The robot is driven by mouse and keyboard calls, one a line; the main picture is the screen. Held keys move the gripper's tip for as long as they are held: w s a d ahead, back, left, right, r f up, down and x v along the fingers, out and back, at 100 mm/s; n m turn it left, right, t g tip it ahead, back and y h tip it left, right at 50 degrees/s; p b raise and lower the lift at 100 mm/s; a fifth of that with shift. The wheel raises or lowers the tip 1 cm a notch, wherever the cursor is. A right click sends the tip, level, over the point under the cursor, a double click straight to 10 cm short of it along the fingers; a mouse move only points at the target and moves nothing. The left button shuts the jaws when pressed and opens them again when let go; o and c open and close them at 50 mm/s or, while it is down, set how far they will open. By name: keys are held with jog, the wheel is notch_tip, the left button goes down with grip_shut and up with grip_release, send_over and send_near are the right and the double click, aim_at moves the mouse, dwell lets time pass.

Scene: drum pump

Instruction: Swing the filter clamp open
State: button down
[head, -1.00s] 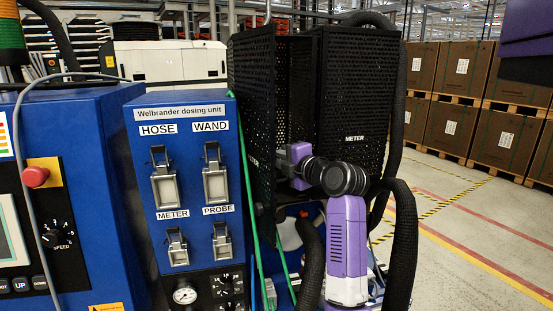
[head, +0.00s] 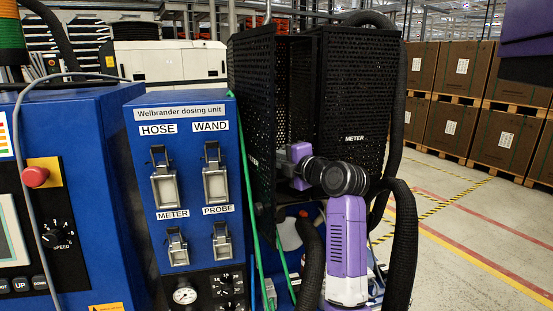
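The blue Welbrander dosing unit (head: 185,244) carries several metal toggle latches, labelled HOSE, WAND, METER and PROBE. The HOSE latch (head: 164,185) and WAND latch (head: 215,180) are the upper pair. The METER latch (head: 177,246) and PROBE latch (head: 221,241) are below. No label in view reads filter, and I cannot make out a filter clamp. My purple and black arm reaches into the black perforated METER enclosure (head: 353,95). My gripper is hidden inside or behind that enclosure, so its fingers and anything in them do not show.
A green hose (head: 247,190) runs down between the dosing unit and the enclosure. Thick black hoses (head: 403,245) hang around my arm. A red button (head: 36,177) sits on the left cabinet. Stacked brown boxes (head: 452,127) stand at right beyond open floor.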

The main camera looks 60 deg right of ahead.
jog(key=shift+f, duration=0.1)
jog(key=s+n+y+b, duration=0.1)
jog(key=y, duration=0.1)
jog(key=s+n+t+y+b, duration=0.1)
jog(key=b, duration=0.1)
jog(key=shift+s+d+n+y+b, duration=0.15)
jog(key=shift+d+n+y+b, duration=0.15)
jog(key=shift+d+n+y, duration=0.1)
jog(key=c, duration=1.4)
grip_release()
jog(key=shift+c, duration=0.2)
jog(key=shift+s+t, duration=0.1)
jog(key=shift+t, duration=0.2)
jog(key=b+v, duration=0.1)
jog(key=v, duration=0.6)
jog(key=shift+s+b, duration=0.25)
jog(key=shift+b, duration=0.15)
